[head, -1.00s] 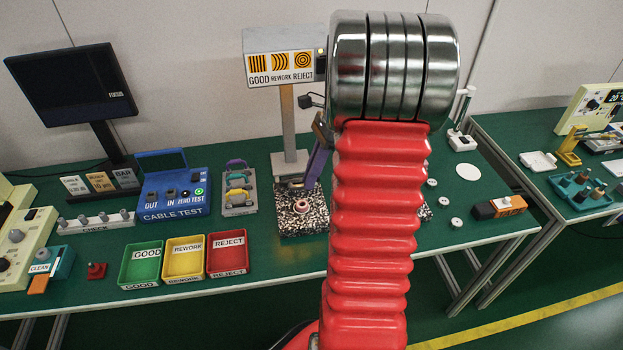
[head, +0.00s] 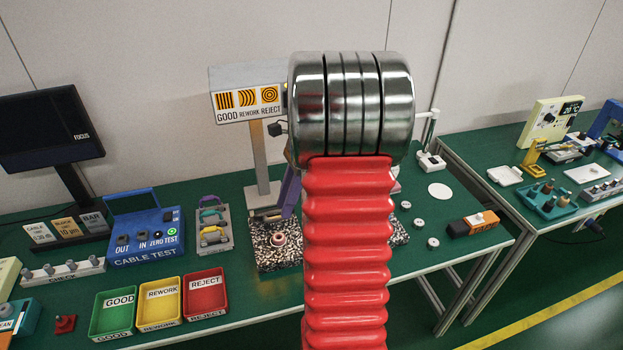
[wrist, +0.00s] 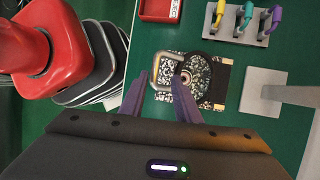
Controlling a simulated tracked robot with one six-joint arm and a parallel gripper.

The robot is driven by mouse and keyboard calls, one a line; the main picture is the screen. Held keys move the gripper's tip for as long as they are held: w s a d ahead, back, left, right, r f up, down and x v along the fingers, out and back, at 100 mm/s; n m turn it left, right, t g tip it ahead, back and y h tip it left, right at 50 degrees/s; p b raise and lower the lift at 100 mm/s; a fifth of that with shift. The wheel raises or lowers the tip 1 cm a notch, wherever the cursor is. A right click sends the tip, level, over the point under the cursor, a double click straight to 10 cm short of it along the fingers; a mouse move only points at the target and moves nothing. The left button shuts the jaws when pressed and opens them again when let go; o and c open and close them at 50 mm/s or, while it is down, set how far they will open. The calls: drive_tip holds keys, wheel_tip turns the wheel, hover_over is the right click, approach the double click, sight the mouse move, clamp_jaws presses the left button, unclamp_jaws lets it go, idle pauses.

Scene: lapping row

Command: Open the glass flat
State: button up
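A black-and-white speckled block (head: 270,260) stands on the green bench, partly behind my arm. A small pinkish ring (head: 278,239) shows on it. The wrist view shows the speckled surface (wrist: 217,98), with a round dark-rimmed piece (wrist: 211,62) and a pale rounded frame (wrist: 160,94) beside it. I cannot tell for sure which of these is the glass flat. My gripper (wrist: 160,76) is open, its two purple fingers apart over the frame's side of the block. The right fingertip is close to the ring. I see no contact.
A post (head: 260,160) with a GOOD/REWORK/REJECT sign (head: 248,98) rises behind the block. Green (head: 112,325), yellow (head: 160,311) and red (head: 206,303) trays stand left, near the blue cable tester (head: 145,236). An orange-and-black block (head: 473,224) lies right.

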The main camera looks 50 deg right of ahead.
drive_tip(key=s+d+r, duration=0.1)
drive_tip(key=d+r, duration=0.2)
drive_tip(key=d, duration=1)
drive_tip(key=shift+s+d, duration=0.2)
drive_tip(key=shift+d, duration=0.1)
drive_tip(key=shift+c, duration=0.4)
